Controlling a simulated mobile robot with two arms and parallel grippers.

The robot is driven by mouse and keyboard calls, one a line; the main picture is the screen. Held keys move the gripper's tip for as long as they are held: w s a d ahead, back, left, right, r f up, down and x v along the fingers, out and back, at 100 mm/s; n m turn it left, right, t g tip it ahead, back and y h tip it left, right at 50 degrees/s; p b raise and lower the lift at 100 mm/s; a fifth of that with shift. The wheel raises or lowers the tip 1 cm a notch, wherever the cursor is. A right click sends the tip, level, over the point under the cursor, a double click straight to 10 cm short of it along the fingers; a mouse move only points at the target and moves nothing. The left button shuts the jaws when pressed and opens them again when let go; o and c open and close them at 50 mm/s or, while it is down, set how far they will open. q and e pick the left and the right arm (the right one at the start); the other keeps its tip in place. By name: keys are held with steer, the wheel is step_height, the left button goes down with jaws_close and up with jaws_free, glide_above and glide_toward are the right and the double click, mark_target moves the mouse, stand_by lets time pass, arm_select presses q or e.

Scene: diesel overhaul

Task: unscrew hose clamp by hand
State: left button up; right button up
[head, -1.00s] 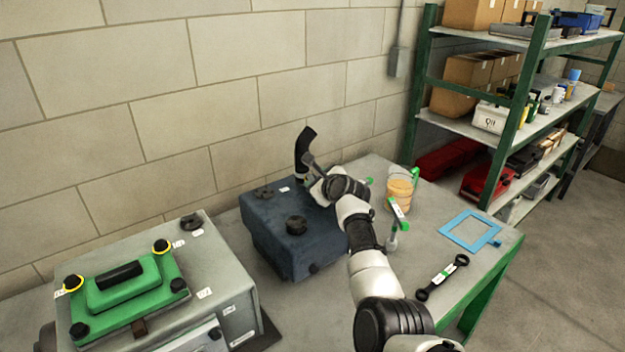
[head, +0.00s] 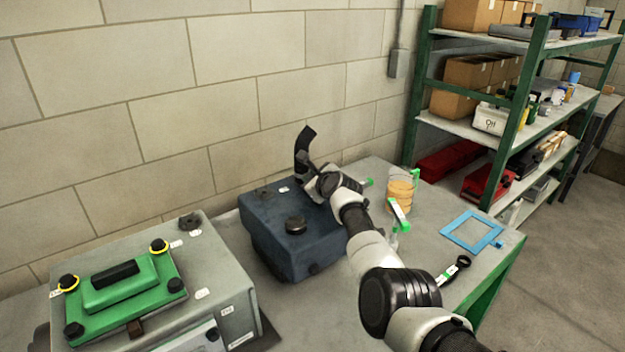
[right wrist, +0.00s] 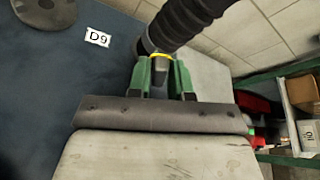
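A black curved hose (head: 304,146) rises from the rear of the dark blue tank (head: 285,235); it also shows in the right wrist view (right wrist: 190,15). The hose clamp (right wrist: 161,56) shows as a yellow-edged band at the hose's lower end, with a small dark part below it. My right gripper (right wrist: 161,82) is at the clamp, its green-sided fingers close together on both sides of that part, and seems shut on it. In the head view my right wrist partly covers the hose base, so contact is hard to see there. My left gripper is out of view.
A grey case with a green top (head: 120,290) is at left. A block wall (head: 200,110) is close behind the hose.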

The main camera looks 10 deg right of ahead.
jaws_close()
steer(key=shift+s+a+n+h+p, duration=0.1)
steer(key=shift+a+n+h+p, duration=0.05)
steer(key=shift+n+h+p, duration=0.2)
steer(key=shift+o, duration=2.3)
jaws_free()
steer(key=shift+s, duration=0.1)
